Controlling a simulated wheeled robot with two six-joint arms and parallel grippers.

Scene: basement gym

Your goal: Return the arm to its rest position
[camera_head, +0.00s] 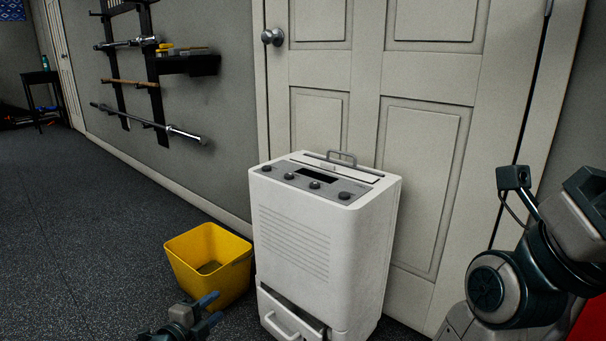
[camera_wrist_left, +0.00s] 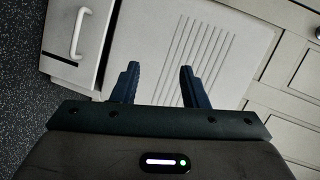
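My left gripper (camera_head: 211,308) is low at the bottom of the head view, in front of the white appliance and the yellow bin. In the left wrist view its two dark fingers (camera_wrist_left: 159,72) are apart with nothing between them. Behind them are the appliance's ribbed front (camera_wrist_left: 195,50) and a white handle (camera_wrist_left: 78,33). My right arm (camera_head: 520,285) is folded at the right edge of the head view. Its fingers do not show.
The white appliance (camera_head: 325,240) stands against a panelled door (camera_head: 425,120). Its lower drawer (camera_head: 285,318) shows a dark gap at the top. A yellow bin (camera_head: 212,262) stands to its left. Barbells hang on a wall rack (camera_head: 150,60). The dark floor (camera_head: 80,230) at left is clear.

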